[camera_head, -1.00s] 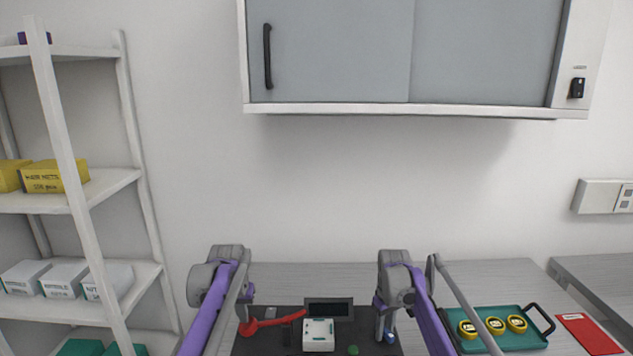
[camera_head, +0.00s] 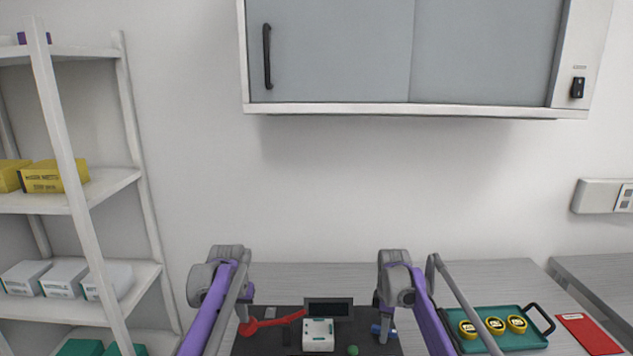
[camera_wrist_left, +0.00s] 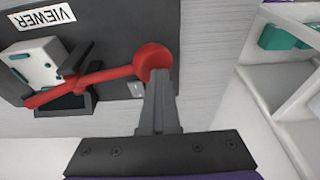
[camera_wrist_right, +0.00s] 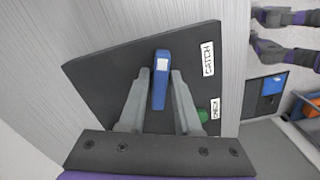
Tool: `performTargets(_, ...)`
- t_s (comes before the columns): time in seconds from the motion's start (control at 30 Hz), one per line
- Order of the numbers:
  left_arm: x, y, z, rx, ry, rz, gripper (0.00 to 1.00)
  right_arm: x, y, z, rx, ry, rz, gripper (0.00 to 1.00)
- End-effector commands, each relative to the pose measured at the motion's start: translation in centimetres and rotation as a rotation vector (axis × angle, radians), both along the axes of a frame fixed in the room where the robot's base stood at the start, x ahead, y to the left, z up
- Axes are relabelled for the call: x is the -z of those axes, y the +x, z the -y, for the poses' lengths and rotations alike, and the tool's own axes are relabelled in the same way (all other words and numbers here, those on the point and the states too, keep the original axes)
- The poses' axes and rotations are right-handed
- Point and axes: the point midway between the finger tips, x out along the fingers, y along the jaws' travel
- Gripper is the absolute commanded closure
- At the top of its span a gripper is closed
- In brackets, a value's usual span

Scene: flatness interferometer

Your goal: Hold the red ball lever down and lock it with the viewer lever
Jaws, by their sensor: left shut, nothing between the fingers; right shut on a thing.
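The red ball lever (camera_head: 272,323) lies across the left of the dark base plate, with its ball (camera_wrist_left: 153,58) at the outer end. My left gripper (camera_wrist_left: 158,75) is shut and empty, its fingertips at the ball; contact is hard to tell. A blue lever (camera_wrist_right: 160,85) stands by a label reading CATCH (camera_wrist_right: 208,58). My right gripper (camera_wrist_right: 161,75) is shut on this blue lever, one finger on each side. In the head view the blue lever (camera_head: 377,329) is small and partly hidden by my right arm. A VIEWER label (camera_wrist_left: 42,16) is on the plate's other side.
A white block (camera_head: 318,335) and a dark display (camera_head: 329,308) stand mid-plate between my arms. A green knob (camera_head: 353,350) is near the front.

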Motion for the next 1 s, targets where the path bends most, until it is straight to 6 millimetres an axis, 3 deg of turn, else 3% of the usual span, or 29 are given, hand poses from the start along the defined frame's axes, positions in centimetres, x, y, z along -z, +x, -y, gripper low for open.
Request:
performTargets(0.37, 0.07, 0.01, 0.29, 0.002, -0.005, 0.000, 1.00, 0.06, -0.04, -0.33, -0.056, 0.005, -0.001, 0.99)
performTargets(0.57, 0.08, 0.00, 0.27, 0.002, -0.004, 0.000, 1.00, 0.07, -0.05, -0.34, -0.297, 0.005, -0.002, 0.99)
performTargets(0.6, 0.08, 0.00, 0.27, 0.002, -0.004, 0.000, 1.00, 0.07, -0.05, -0.34, -0.287, 0.005, -0.001, 0.61)
performTargets(0.63, 0.08, 0.00, 0.27, 0.002, -0.004, 0.000, 1.00, 0.07, -0.05, -0.31, -0.285, 0.005, -0.002, 0.55)
performTargets(1.0, 0.10, -0.03, 0.15, 0.001, -0.002, -0.001, 1.00, -0.24, -0.03, -0.11, -0.279, 0.001, -0.001, 0.53)
